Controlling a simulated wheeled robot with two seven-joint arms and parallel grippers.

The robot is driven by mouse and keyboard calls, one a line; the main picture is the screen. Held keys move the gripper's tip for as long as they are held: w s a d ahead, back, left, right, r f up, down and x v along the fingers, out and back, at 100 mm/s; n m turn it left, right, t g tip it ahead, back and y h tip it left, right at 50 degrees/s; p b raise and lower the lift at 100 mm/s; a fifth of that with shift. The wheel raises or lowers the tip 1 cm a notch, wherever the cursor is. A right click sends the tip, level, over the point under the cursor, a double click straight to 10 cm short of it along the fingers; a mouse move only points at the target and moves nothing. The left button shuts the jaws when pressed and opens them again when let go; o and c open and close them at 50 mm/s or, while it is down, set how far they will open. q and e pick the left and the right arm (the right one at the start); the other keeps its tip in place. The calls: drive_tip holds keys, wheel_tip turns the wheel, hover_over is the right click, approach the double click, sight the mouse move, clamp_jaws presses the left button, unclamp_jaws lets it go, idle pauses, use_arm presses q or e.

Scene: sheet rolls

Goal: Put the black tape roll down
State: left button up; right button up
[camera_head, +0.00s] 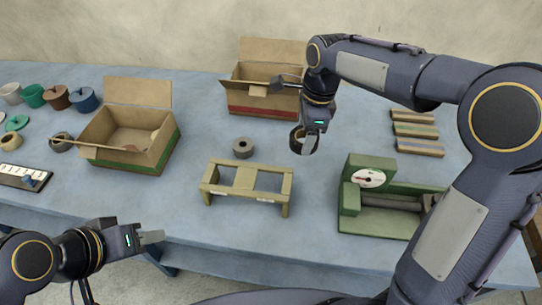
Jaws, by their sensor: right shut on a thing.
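The black tape roll (297,137) is dark with a pale inner side. It is held on its edge, tilted, in my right gripper (306,138), right of the grey roll. The fingers partly hide it, and I cannot tell whether it touches the table. My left gripper (150,237) is at the front left near the table's front edge, with nothing in it; its fingers look close together, and their gap is not clear.
A grey roll (243,148) lies behind a wooden frame stand (246,182). A green machine with a dial (378,165) stands at right. Open cardboard boxes (128,158) (262,103) stand left and back. Wooden bars (417,131) lie back right. Table between roll and machine is clear.

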drive_tip(key=w+d+f, duration=0.1)
drive_tip(key=d+f, duration=0.2)
drive_tip(key=d, duration=0.1)
drive_tip(key=w+d+f, duration=0.1)
drive_tip(key=d+f, duration=0.2)
drive_tip(key=d, duration=0.1)
drive_tip(key=w+d+f+p, duration=0.1)
drive_tip(key=d+f, duration=0.2)
drive_tip(key=d, duration=0.1)
drive_tip(key=shift+w, duration=0.4)
drive_tip(key=shift+w+d+f, duration=0.15)
drive_tip(key=shift+d+f, duration=0.45)
drive_tip(key=shift+f, duration=0.1)
drive_tip(key=shift+d+f, duration=0.1)
drive_tip(key=shift+f, duration=1.55)
drive_tip(key=shift+f, duration=0.2)
drive_tip(key=o, duration=1)
